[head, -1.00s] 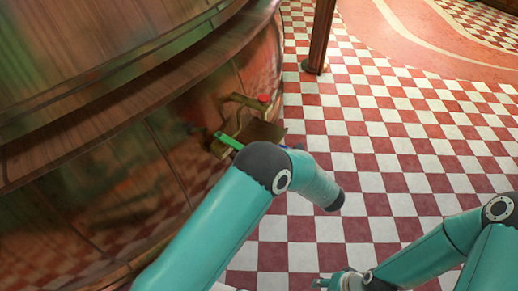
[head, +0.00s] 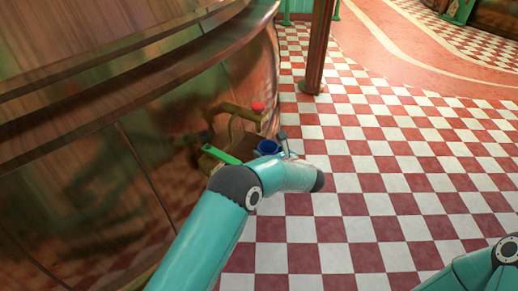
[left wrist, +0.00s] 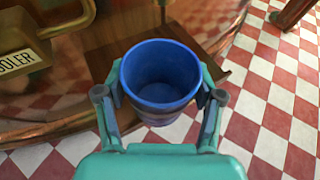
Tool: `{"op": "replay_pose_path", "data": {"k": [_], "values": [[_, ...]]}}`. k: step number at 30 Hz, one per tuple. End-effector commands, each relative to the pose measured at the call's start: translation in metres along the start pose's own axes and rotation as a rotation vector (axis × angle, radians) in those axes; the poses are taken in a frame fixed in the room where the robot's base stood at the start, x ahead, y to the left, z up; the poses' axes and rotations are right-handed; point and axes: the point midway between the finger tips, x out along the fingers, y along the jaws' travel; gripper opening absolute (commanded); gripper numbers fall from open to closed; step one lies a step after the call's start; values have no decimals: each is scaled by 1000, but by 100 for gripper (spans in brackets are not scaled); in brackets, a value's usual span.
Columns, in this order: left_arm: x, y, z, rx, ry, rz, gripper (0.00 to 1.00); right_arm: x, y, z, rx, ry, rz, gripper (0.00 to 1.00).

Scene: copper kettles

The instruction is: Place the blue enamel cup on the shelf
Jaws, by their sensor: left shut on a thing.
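The blue enamel cup (left wrist: 160,75) is upright and open at the top. My left gripper (left wrist: 162,84) is shut on it, with one finger on each side. In the head view the cup (head: 268,147) shows partly behind my left arm, at the copper kettle's side. The brown wooden shelf (left wrist: 104,62) lies behind and below the cup in the left wrist view. The cup overlaps the shelf in the picture; I cannot tell whether they touch. My right gripper is out of view; only part of my right arm shows at the lower right.
The big copper kettle (head: 85,190) fills the left side. A brass pipe (left wrist: 72,22) and a lettered plate (left wrist: 17,62) are left of the shelf. A red knob (head: 257,107) sits near it. A wooden post (head: 315,50) stands farther back. The checkered floor (head: 390,180) is clear.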

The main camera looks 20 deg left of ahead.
Motion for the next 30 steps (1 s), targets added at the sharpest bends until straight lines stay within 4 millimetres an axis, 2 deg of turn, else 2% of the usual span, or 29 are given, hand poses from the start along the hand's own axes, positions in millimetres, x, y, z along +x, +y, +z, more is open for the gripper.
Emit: {"op": "replay_pose_path", "data": {"k": [1,10,16,18,30], "values": [[10,1,2,-4,-2,2,31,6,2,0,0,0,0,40],[34,1,11,-2,-1,1,31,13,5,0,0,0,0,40],[64,1,21,-3,-2,2,31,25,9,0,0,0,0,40],[65,0,9,2,0,-1,31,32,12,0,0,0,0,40],[66,1,6,1,-1,0,31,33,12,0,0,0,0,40]]}}
